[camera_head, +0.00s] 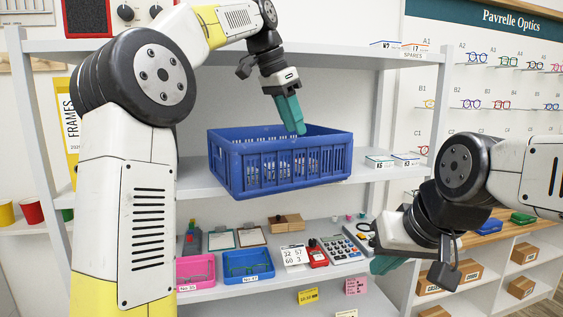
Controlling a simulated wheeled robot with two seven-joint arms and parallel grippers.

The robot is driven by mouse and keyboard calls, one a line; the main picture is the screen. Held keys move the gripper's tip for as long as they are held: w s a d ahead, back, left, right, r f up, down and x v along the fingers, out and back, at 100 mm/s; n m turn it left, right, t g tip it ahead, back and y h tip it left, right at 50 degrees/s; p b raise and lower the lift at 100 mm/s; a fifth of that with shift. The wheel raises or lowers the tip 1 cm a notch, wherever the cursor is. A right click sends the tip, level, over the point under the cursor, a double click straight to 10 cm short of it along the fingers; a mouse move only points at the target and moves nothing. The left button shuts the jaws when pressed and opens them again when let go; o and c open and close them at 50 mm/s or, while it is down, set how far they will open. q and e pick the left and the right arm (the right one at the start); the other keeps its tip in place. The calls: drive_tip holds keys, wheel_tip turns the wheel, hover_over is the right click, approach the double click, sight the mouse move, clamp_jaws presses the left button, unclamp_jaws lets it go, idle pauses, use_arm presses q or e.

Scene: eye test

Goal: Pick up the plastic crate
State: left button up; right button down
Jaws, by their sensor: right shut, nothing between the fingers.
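The blue plastic crate (285,165) stands upright on the middle shelf, with slotted sides and an open top. My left gripper (299,130) comes down from above, its teal fingers pointing into the crate's open top. Its fingertips overlap the crate near the front rim in the picture. I cannot tell whether they touch it or whether the fingers are apart. My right gripper (385,265) is shut and empty at the lower right, in front of the lower shelf and apart from the crate. Its arm partly hides it.
Small labelled boxes (380,161) stand right of the crate on the same shelf (385,175). The upper shelf (340,54) runs above. Below are a pink tray (195,284), a blue tray (248,280) and a calculator (343,250). Eyeglasses hang at right.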

use_arm(q)
drive_tip(key=x, duration=0.6)
drive_tip(key=shift+f, duration=0.1)
clamp_jaws()
idle(1.1)
